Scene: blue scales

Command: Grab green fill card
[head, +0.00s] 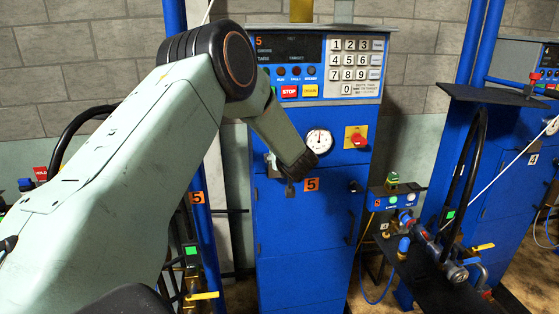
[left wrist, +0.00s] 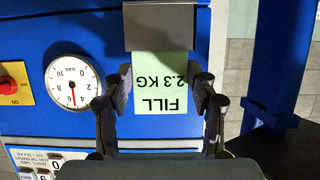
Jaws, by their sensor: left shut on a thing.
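The green fill card (left wrist: 160,84) is pale green with black "FILL 2.3 KG" text, which appears upside down in the left wrist view. Its upper end in that picture meets a grey metal holder (left wrist: 158,25) on the blue cabinet front. My left gripper (left wrist: 163,92) has a finger at each side edge of the card and is shut on it. In the head view my left arm reaches to the front of the blue scale cabinet (head: 300,235). There my wrist hides the card and most of the gripper.
A pressure gauge (head: 319,141) and a red knob on a yellow plate (head: 356,138) are right of my wrist. The keypad (head: 355,66) and STOP button (head: 289,91) are above. A blue post (head: 206,235) stands left; another scale with hoses stands right.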

